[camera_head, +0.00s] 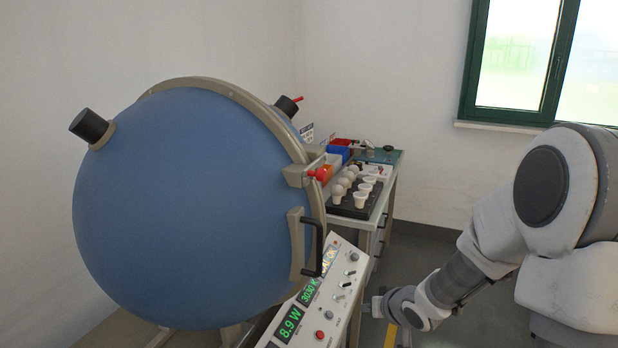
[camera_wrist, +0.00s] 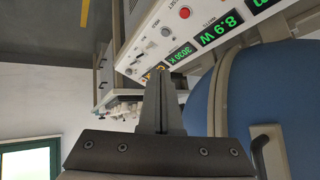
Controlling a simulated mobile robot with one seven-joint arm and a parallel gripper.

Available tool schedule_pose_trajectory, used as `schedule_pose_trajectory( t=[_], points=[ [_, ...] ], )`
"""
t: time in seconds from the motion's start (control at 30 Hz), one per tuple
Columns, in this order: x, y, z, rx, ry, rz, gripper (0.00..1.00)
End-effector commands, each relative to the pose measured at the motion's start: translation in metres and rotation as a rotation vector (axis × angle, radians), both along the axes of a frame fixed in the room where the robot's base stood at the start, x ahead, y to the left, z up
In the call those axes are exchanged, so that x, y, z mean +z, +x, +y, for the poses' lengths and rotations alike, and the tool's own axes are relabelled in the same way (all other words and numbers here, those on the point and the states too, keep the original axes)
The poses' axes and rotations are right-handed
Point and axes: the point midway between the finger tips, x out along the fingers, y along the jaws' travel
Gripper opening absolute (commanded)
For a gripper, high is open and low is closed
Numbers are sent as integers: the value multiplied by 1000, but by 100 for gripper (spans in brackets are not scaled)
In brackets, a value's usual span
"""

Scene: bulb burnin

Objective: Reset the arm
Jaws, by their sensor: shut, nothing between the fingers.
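My gripper (camera_wrist: 161,78) is in the wrist view with its two fingers together and nothing between them. It points toward the white control panel (camera_wrist: 165,35), apart from it as far as I can tell. In the head view my arm reaches in from the right, bent low beside the panel (camera_head: 335,292). The gripper end there is small and its fingers cannot be made out.
A large closed blue sphere (camera_head: 190,210) with a black handle (camera_head: 314,245) fills the left. The panel reads 8.9 W and 3030 K. Behind it, a bench holds a black tray (camera_head: 348,208) of several white bulbs and cups. Floor shows right of the bench.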

Motion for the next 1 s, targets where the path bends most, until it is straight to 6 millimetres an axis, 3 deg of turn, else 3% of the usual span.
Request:
schedule_pose_trajectory(
  t=[0.03, 0.1, 0.27, 0.5, 0.8, 1.0],
  points=[
    [22, -4, -6, -15, -51, -4, 0],
    [43, -10, -16, -41, -114, 2, 0],
    [91, -33, -33, -100, -229, 22, 0],
    [156, -83, -47, -178, -329, 71, 0],
    [219, -163, -42, -219, -338, 155, 0],
    [246, -220, -26, -189, -286, 213, 0]
  ],
)
